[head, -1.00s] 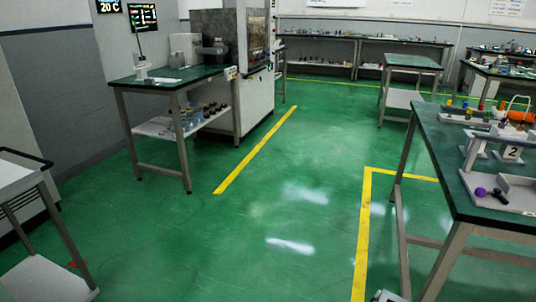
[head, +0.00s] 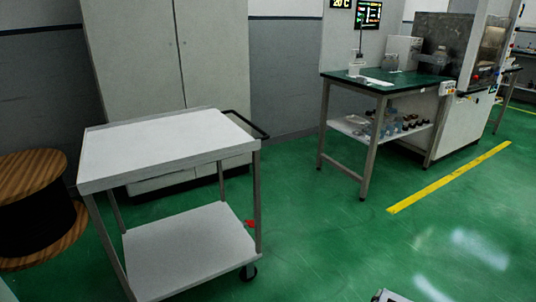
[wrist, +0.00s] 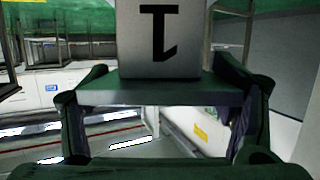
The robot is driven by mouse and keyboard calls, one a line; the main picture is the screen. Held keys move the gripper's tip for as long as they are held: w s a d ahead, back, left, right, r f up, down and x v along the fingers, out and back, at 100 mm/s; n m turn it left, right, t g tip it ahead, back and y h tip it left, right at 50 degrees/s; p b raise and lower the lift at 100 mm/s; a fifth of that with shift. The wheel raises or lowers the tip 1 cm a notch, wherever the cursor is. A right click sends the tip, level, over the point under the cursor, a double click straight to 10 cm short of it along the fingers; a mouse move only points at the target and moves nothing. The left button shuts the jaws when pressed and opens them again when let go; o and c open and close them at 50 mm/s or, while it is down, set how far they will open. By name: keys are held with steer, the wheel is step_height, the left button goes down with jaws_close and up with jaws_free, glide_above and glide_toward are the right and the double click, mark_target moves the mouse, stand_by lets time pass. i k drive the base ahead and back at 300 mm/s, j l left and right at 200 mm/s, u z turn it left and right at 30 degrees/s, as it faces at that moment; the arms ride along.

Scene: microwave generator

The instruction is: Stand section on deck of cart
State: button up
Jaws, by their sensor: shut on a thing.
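The cart (head: 165,148) stands at the left in the head view. It has a bare pale top deck, a bare lower shelf (head: 190,250), grey legs and a dark handle on its far right side. In the wrist view my gripper (wrist: 160,100) is shut on the section (wrist: 162,45), a light grey block with a dark "1" that appears upside down. A dark green strip runs along the block's near edge, between the two dark fingers. The section's far end is cut off by the frame.
A wooden cable spool (head: 40,205) stands left of the cart. A grey cabinet (head: 170,60) is behind it. A green-topped bench (head: 390,85) with a machine beside it is at the right. The green floor (head: 330,240) between cart and yellow line (head: 450,178) is clear.

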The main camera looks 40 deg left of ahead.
mark_target(159, 142)
steer(key=u, duration=1.3)
